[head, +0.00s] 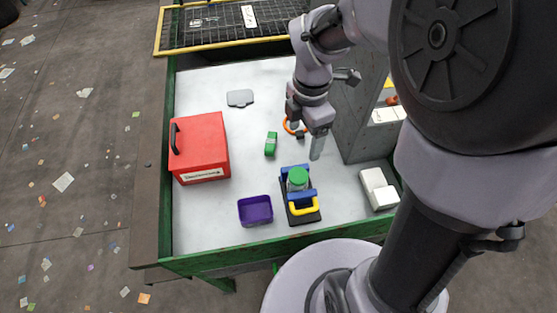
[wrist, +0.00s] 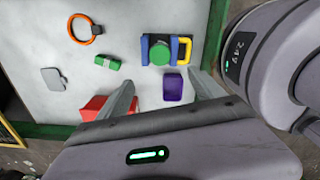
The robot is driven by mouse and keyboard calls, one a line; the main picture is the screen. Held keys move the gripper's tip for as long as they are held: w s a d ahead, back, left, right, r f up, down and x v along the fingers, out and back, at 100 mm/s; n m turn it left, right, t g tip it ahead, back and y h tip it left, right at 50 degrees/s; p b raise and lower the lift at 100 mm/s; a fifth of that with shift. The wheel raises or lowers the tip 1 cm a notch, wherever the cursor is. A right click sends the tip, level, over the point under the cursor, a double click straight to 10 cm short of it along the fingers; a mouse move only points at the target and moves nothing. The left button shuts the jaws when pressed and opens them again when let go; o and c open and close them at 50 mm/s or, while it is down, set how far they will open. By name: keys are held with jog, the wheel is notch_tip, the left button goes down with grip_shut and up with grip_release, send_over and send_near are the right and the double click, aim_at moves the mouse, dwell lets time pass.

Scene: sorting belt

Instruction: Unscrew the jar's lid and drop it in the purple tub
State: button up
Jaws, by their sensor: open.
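The jar's green lid (head: 298,175) sits on the jar, which is held in a blue vise with a yellow handle (head: 305,208) on a dark base. The lid also shows in the wrist view (wrist: 159,53). The purple tub (head: 256,210) stands just left of the vise and looks empty; it also shows in the wrist view (wrist: 173,87). My gripper (head: 306,143) is open and empty above the table, behind the vise in the head view. In the wrist view its fingers (wrist: 165,90) are spread wide. The jar's body is mostly hidden under the lid.
A red box (head: 200,148) with a black handle stands at the left. A green block (head: 271,143), an orange ring (head: 293,127) and a grey plate (head: 240,98) lie behind. A grey pillar (head: 358,115) and white boxes (head: 379,189) stand at the right.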

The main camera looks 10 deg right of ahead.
aim_at(300, 175)
notch_tip(300, 175, down, 17)
jog(key=b, duration=0.5)
jog(key=shift+w+d+r+b, duration=0.1)
jog(key=shift+d+b, duration=0.05)
jog(key=shift+b, duration=0.25)
jog(key=c, duration=1.4)
